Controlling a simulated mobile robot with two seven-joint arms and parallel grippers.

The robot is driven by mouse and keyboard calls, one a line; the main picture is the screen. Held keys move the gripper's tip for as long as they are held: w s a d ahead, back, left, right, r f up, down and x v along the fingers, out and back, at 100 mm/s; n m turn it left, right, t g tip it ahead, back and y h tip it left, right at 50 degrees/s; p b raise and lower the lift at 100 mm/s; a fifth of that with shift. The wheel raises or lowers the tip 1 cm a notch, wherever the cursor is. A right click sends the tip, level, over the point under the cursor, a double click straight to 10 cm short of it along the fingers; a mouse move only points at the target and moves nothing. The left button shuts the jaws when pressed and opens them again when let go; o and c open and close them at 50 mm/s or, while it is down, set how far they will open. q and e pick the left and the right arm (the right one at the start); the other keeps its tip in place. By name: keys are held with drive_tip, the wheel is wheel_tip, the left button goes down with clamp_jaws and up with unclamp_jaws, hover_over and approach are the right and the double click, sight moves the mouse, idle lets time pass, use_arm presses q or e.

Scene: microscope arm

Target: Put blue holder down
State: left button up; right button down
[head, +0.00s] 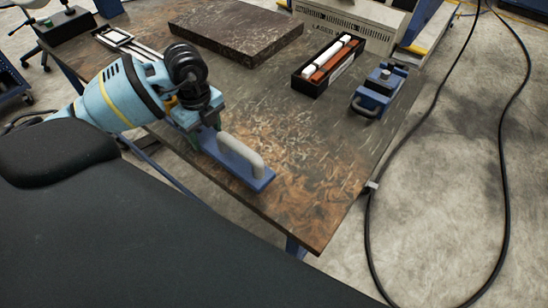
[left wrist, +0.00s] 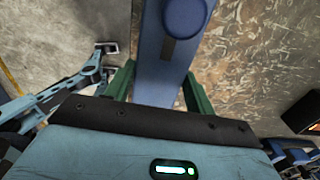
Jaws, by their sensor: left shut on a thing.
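The blue holder (head: 262,180) is a long flat blue base with a grey rounded handle on top. My right gripper is not in view.
A dark stone slab (head: 235,30) lies at the back of the table. A black box with white and orange blocks (head: 328,68) and a blue clamp-like tool (head: 378,92) stand at the right. The table's middle is clear. A black cable (head: 370,240) lies on the floor.

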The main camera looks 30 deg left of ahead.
use_arm(q)
drive_tip(key=shift+w+a+r+n, duration=0.1)
drive_tip(key=shift+w+r+n, duration=0.05)
drive_tip(key=shift+n, duration=0.15)
drive_tip(key=shift+w+d, duration=0.1)
drive_tip(key=shift+d, duration=0.45)
drive_tip(key=p, duration=0.2)
hover_over(271, 165)
drive_tip(key=a, duration=0.2)
drive_tip(key=shift+s+f, duration=0.25)
drive_tip(key=shift+f, duration=0.35)
drive_tip(key=shift+d, duration=0.3)
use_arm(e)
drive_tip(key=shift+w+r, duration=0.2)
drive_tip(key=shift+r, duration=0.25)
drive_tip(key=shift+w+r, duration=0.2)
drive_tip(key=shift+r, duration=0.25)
use_arm(q)
drive_tip(key=shift+w+d, duration=0.2)
drive_tip(key=shift+d, duration=0.45)
drive_tip(key=shift+f, duration=1.85)
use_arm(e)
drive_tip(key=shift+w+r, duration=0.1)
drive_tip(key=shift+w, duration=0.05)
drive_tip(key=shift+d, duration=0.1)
